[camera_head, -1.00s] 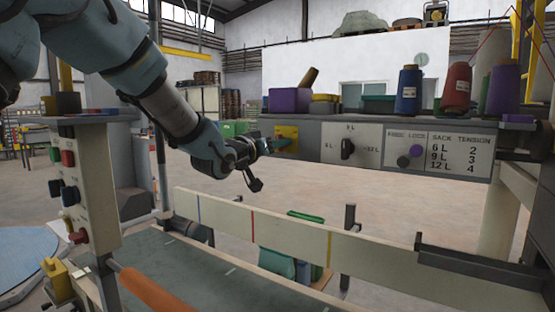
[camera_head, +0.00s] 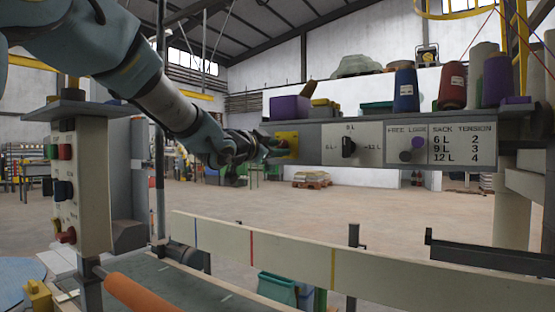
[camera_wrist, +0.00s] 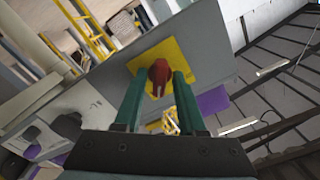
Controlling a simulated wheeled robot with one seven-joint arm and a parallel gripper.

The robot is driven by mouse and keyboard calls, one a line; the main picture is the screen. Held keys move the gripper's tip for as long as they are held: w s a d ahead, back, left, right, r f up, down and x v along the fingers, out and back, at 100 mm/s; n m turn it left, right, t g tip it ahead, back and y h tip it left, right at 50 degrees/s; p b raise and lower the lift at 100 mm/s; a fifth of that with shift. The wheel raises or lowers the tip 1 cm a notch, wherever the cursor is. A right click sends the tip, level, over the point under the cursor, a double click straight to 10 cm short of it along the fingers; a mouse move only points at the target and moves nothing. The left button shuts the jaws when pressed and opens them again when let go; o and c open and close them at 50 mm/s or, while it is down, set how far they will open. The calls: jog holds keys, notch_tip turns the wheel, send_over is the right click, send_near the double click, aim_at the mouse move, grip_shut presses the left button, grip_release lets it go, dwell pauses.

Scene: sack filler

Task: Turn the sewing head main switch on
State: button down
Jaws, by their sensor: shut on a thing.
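A red switch knob (camera_wrist: 158,75) stands on a yellow plate (camera_wrist: 188,52) in the wrist view. The plate also shows at the left end of the grey panel (camera_head: 312,157) in the head view. My gripper (camera_wrist: 158,86) has its two green fingers on either side of the knob and is shut on it. In the head view my gripper (camera_head: 274,148) reaches the plate from the left and hides the knob. No label for the knob is readable, and I cannot tell its switch position.
Right of the plate are a black selector knob (camera_head: 348,147) and a round purple knob (camera_head: 405,156). Thread cones and a purple box (camera_head: 290,106) stand on top. A control box (camera_head: 80,185) stands at left. A pale rail (camera_head: 290,255) crosses below the panel.

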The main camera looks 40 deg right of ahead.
jog(key=shift+m+b, duration=0.6)
jog(key=shift+m, duration=0.2)
jog(key=c, duration=0.8)
grip_release()
jog(key=v, duration=1.1)
